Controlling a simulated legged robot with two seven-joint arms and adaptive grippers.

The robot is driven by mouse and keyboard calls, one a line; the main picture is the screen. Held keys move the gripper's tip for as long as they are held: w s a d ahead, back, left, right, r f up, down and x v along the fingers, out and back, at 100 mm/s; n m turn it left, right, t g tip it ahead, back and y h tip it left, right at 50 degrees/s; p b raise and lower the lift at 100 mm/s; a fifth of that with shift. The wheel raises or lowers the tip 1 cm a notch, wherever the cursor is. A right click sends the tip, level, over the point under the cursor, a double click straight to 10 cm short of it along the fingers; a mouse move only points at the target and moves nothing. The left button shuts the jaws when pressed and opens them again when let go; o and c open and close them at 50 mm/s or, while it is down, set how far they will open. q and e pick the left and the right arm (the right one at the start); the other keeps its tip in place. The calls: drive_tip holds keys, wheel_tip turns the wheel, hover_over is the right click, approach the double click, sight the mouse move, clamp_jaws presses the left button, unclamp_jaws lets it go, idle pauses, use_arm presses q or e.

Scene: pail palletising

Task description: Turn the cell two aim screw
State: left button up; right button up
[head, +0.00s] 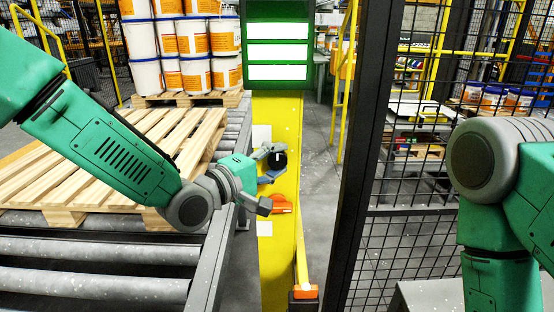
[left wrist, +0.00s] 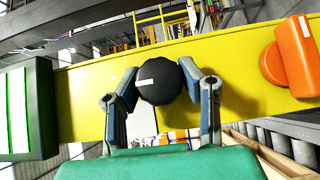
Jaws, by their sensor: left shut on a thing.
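The aim screw shows as a black round knob (head: 278,160) on the yellow post (head: 277,120). In the left wrist view the knob (left wrist: 158,82) has a short white mark on its face, left of its middle. My left gripper (head: 268,164) is shut on the knob. In the left wrist view its two fingers (left wrist: 160,90) sit on either side of the knob. Whether this post is cell two's cannot be read. My right arm stands at the right of the head view, and its gripper is out of the picture.
An orange handle-like part (head: 281,205) sits on the post below the knob. A green panel with white bars (head: 278,55) stands above. An empty wooden pallet (head: 150,150) lies on the rollers (head: 100,250) at left, with stacked pails (head: 190,45) behind. A mesh fence (head: 400,230) stands at right.

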use_arm(q)
drive_tip(key=m+g+y+p, duration=0.1)
drive_tip(key=m+y+p, duration=0.1)
drive_tip(key=p, duration=0.2)
drive_tip(key=shift+s+g, duration=0.15)
drive_tip(key=shift+g, duration=0.25)
drive_tip(key=shift+f+m+g+y+p, duration=0.15)
drive_tip(key=shift+m+g+y+p, duration=0.15)
drive_tip(key=shift+m+y+p, duration=0.7)
drive_tip(key=shift+f+p, duration=0.1)
drive_tip(key=shift+p, duration=0.3)
drive_tip(key=shift+s+f, duration=0.1)
drive_tip(key=o, duration=1)
drive_tip(key=shift+o, duration=1)
drive_tip(key=shift+d, duration=0.1)
drive_tip(key=shift+w, duration=0.2)
